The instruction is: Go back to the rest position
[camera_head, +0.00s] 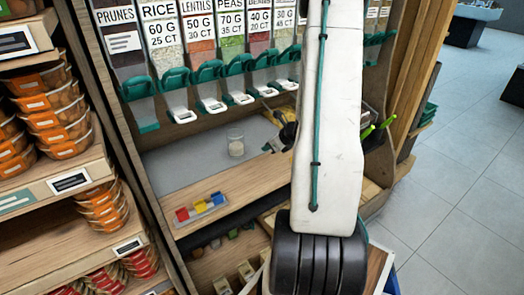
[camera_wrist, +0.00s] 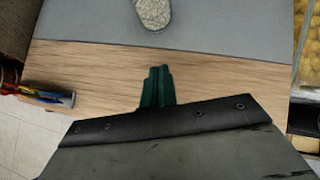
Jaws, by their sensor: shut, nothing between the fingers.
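My gripper (camera_wrist: 158,72) shows in the wrist view as two green fingers pressed together, with nothing between them. It is over the wooden front edge of the counter (camera_wrist: 90,62). A glass with pale grains (camera_wrist: 153,14) is ahead of the fingers at the top of the wrist view, apart from them and partly cut off. In the head view the same glass (camera_head: 236,146) stands upright on the grey counter surface. My white arm fills the middle right of the head view and hides part of the counter; the fingers cannot be made out there.
Dispensers with green levers (camera_head: 207,90) hang above the counter. A small holder with red, yellow and blue pieces (camera_head: 201,208) sits on the wooden front edge. Shelves of orange tubs (camera_head: 60,125) stand at the left. Open tiled floor (camera_head: 455,180) lies at the right.

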